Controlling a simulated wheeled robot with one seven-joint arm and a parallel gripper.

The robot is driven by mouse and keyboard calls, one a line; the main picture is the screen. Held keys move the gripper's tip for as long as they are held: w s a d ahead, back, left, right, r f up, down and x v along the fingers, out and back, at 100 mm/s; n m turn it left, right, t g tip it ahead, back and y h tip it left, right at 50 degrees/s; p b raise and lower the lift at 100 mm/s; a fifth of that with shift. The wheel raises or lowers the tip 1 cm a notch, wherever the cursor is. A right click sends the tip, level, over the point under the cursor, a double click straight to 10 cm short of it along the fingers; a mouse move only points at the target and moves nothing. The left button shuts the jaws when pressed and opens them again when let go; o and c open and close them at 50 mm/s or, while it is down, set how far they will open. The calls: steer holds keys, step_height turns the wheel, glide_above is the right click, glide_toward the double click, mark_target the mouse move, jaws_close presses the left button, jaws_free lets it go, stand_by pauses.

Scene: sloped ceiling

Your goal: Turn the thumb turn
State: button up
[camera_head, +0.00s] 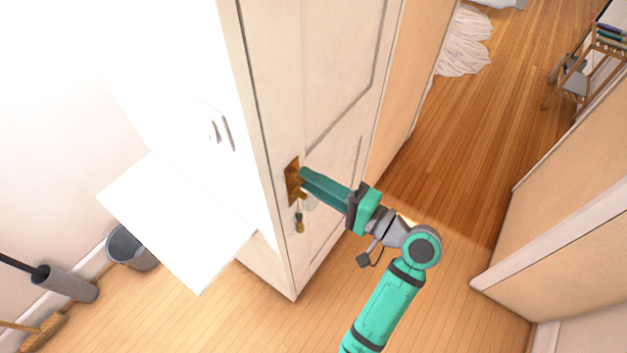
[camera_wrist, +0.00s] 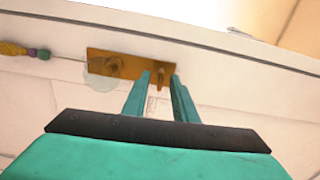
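A brass lock plate (camera_head: 292,182) is fixed to the pale door (camera_head: 290,60) near its edge. In the wrist view the brass plate (camera_wrist: 101,63) lies across the picture. The small upright thumb turn (camera_wrist: 159,79) is near its right end. My gripper (camera_head: 304,177) reaches the plate, and its two teal fingers (camera_wrist: 161,82) stand on either side of the thumb turn. A gap shows between the fingers, and they do not appear to squeeze it. In the head view the fingers hide the thumb turn.
A white surface (camera_head: 180,220), a grey bin (camera_head: 132,250) and a broom (camera_head: 40,335) are at left. Wooden floor (camera_head: 455,150) lies open at right, beside a wall edge (camera_head: 550,240).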

steer(key=v, duration=1)
steer(key=shift+s+d, duration=0.2)
steer(key=shift+d, duration=0.15)
stand_by(0.3)
steer(key=s+a+f+m+t+h, duration=0.15)
steer(key=f+h, duration=0.45)
steer(key=f, duration=0.6)
steer(key=s+a+f+m+t+h, duration=0.1)
steer(key=s+a+f+m+h, duration=0.15)
steer(key=f+h, duration=0.65)
steer(key=s+f+n, duration=0.3)
steer(key=s+n, duration=0.1)
steer(key=s, duration=0.7)
steer(key=s+a+r+n+t, duration=0.2)
steer(key=s+a+r+n, duration=0.3)
steer(key=s+r+n, duration=0.1)
steer(key=shift+s+a+r+n, duration=0.2)
steer(key=shift+s+r+n, duration=0.1)
steer(key=shift+s+r, duration=0.5)
